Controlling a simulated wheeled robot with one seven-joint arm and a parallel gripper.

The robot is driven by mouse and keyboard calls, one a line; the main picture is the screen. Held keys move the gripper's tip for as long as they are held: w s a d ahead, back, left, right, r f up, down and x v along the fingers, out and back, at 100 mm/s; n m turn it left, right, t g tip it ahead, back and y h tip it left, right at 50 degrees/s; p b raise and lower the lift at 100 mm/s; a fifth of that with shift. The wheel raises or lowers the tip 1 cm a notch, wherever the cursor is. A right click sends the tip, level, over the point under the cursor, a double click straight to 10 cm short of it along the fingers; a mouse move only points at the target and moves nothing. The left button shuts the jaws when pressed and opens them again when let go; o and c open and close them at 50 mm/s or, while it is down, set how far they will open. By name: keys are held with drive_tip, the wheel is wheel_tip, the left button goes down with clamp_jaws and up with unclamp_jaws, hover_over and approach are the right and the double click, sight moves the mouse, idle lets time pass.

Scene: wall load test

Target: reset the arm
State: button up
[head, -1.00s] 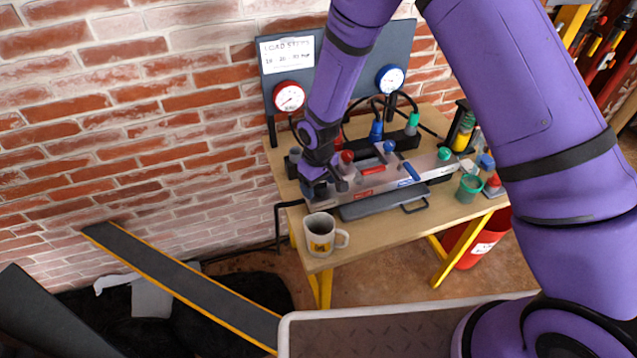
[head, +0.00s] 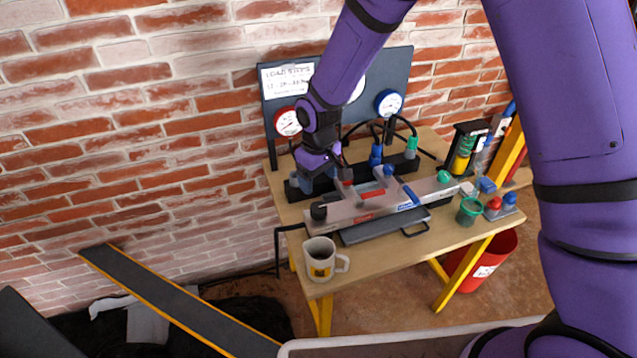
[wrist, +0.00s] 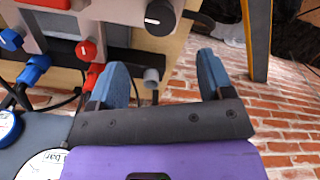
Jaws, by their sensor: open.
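My gripper (head: 314,182) is over the left end of the workbench, close to the left end of the test rig. In the wrist view my gripper (wrist: 163,64) shows two blue fingers spread wide apart with nothing between them. A black knob (head: 318,211) stands on the left end of the rig's metal panel (head: 350,210); the knob (wrist: 160,17) also shows beyond the fingers in the wrist view, apart from them. My forearm hides part of the gauge board (head: 270,110).
The wooden bench (head: 385,250) carries a mug (head: 320,259) at its front left corner. A green cup (head: 469,211) and small bottles stand on the right. A red bin (head: 490,255) is underneath. The brick wall is behind.

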drive_tip(key=shift+r, duration=0.1)
idle(0.3)
drive_tip(key=s+d+r+m+t, duration=0.1)
drive_tip(key=s+d+r+m, duration=0.15)
drive_tip(key=d+r, duration=0.75)
drive_tip(key=s+d+r+m+t, duration=0.15)
drive_tip(key=s+d+r, duration=0.3)
drive_tip(key=r, duration=0.85)
drive_tip(key=s+d+r+m+t, duration=0.1)
drive_tip(key=s+d+r, duration=0.3)
drive_tip(key=s, duration=0.5)
drive_tip(key=s+d+r+m+t, duration=0.1)
drive_tip(key=s+d+r+m, duration=0.2)
drive_tip(key=s+d+r, duration=0.2)
drive_tip(key=s+d, duration=0.3)
drive_tip(key=s, duration=0.2)
drive_tip(key=shift+s+d+r+t, duration=0.15)
drive_tip(key=shift+s+r+t, duration=0.15)
drive_tip(key=shift+t, duration=0.05)
drive_tip(key=shift+c, duration=0.2)
idle(1.0)
